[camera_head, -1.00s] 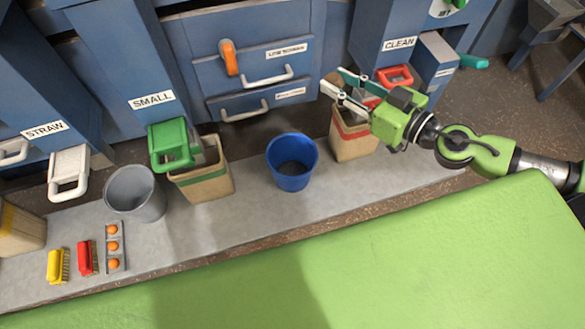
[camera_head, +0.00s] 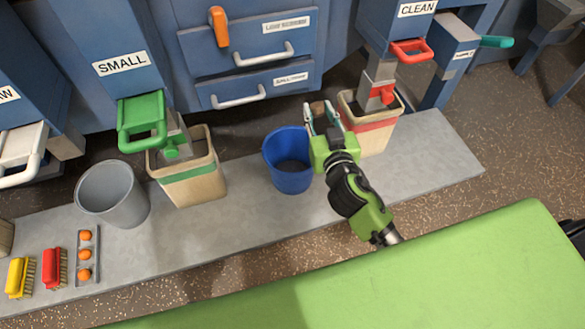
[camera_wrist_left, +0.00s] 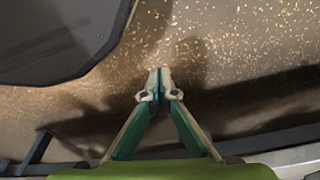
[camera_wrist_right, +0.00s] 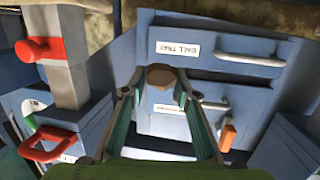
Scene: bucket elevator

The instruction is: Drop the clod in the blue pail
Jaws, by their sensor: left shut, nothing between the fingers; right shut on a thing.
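The blue pail (camera_head: 289,178) stands upright on the grey slab in the head view, and its inside looks empty. My right gripper (camera_head: 319,112) is just right of the pail and beyond its rim, pointing toward the machine. It is shut on a small brown clod (camera_head: 317,108), which shows at its fingertips. The clod also shows between the fingers in the right wrist view (camera_wrist_right: 160,76). My left gripper (camera_wrist_left: 160,85) shows only in the left wrist view, shut and empty above the speckled floor.
A crate with a red band (camera_head: 376,136) stands right of my right gripper, under the CLEAN chute. A crate with a green band (camera_head: 195,187) and a grey bucket (camera_head: 112,196) stand to the left. Brushes (camera_head: 54,268) and an orange-ball tray (camera_head: 86,255) lie farther left.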

